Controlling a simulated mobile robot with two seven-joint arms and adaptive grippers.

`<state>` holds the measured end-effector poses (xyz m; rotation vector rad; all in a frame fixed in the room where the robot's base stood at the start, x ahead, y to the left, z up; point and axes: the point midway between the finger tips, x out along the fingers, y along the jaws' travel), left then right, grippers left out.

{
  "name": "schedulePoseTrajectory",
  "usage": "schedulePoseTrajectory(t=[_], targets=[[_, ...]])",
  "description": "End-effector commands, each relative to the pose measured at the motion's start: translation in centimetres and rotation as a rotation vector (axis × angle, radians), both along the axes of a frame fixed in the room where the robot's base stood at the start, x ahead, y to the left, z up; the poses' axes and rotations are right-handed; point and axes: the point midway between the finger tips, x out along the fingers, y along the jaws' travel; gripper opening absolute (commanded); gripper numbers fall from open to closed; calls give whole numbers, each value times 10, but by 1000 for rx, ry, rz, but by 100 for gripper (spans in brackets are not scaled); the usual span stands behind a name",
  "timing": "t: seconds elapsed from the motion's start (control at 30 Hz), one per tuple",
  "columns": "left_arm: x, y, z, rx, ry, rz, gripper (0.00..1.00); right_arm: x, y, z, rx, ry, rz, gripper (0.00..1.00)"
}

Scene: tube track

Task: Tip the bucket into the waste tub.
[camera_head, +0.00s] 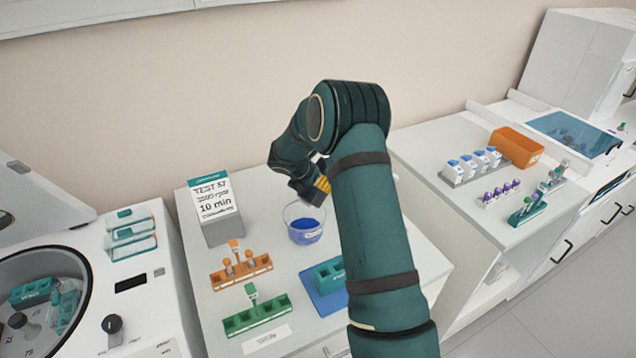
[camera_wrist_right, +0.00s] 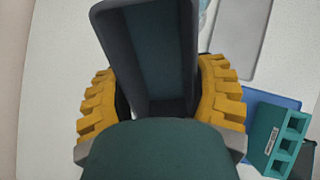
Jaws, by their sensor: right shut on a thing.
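My right gripper (camera_head: 322,185) reaches over the left bench. In the right wrist view its yellow finger pads (camera_wrist_right: 165,105) are shut on a dark, open, box-like bucket (camera_wrist_right: 150,45), with the hollow facing the camera. In the head view the bucket cannot be clearly told apart from the dark gripper. A clear round tub (camera_head: 305,222) with blue in its lower part, taken as the waste tub, stands on the bench just below the gripper. The gap between bucket and tub cannot be judged well. My left gripper is not in view.
A white sign box (camera_head: 213,212) stands left of the tub. An orange rack (camera_head: 241,270), a green rack (camera_head: 257,316) and a teal rack (camera_head: 329,273) on a blue mat stand in front. A centrifuge (camera_head: 130,300) is at left. An orange bin (camera_head: 516,147) stands on the right counter.

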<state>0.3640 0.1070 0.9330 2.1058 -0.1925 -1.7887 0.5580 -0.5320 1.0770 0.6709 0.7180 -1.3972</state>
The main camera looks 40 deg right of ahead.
Motion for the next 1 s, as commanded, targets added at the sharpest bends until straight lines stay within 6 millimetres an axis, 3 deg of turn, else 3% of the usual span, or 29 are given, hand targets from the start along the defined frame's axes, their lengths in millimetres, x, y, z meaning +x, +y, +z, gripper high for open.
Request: schedulePoseTrajectory(t=[0.13, 0.77, 1.0], targets=[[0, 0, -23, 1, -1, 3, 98, 2, 8, -4, -143, -12, 8, 27], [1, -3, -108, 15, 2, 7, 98, 0, 18, 0, -453, -33, 1, 27], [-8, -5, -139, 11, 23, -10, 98, -1, 26, 0, -614, -40, 3, 27]])
